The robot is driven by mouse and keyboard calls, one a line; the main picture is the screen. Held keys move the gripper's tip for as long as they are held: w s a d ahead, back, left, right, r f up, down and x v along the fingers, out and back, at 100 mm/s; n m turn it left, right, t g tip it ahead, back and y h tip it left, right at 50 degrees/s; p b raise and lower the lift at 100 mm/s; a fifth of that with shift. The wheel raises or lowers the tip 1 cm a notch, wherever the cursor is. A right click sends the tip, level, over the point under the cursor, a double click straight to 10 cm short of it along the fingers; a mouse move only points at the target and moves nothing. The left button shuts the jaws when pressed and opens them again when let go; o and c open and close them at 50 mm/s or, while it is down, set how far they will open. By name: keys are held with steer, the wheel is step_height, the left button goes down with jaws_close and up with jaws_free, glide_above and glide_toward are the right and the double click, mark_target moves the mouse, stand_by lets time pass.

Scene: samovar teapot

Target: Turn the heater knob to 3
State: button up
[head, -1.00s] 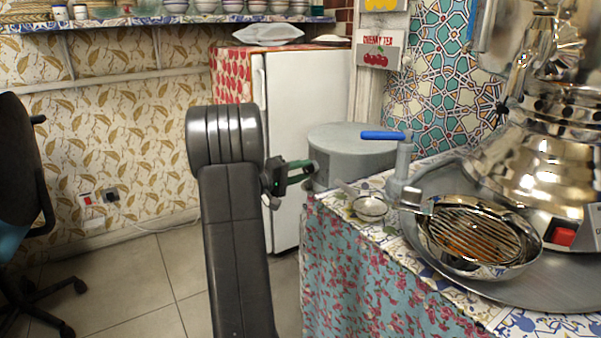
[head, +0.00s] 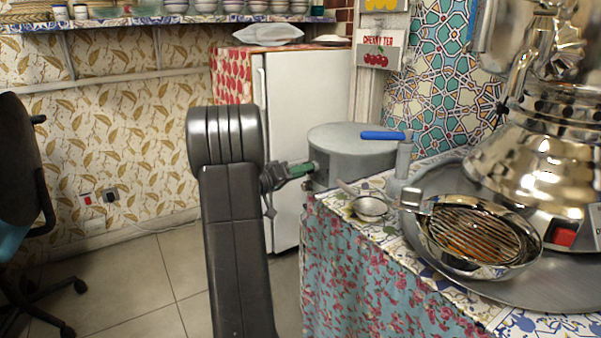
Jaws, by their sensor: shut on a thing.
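My gripper (head: 313,167) is at the left side of the round grey drum-shaped heater (head: 352,140), behind the table corner. Its jaws are shut on what seems to be the heater knob, a small part at the drum's side. The fingers and the drum hide most of the knob. No dial marks or numbers can be read from here, so I cannot tell the knob's setting.
A small strainer (head: 369,207) lies on the table corner, close to my gripper. A metal tray (head: 570,296) holds a bowl with a grille (head: 470,235) and the shiny samovar (head: 545,150). A white fridge (head: 290,95) stands behind.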

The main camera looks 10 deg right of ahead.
steer(key=shift+f, duration=0.1)
steer(key=o, duration=0.9)
steer(key=shift+o, duration=0.2)
steer(key=shift+a, duration=0.1)
steer(key=p+v, duration=0.3)
steer(key=v, duration=1)
steer(key=shift+a, duration=0.3)
steer(key=shift+s, duration=0.1)
steer(key=shift+c, duration=0.4)
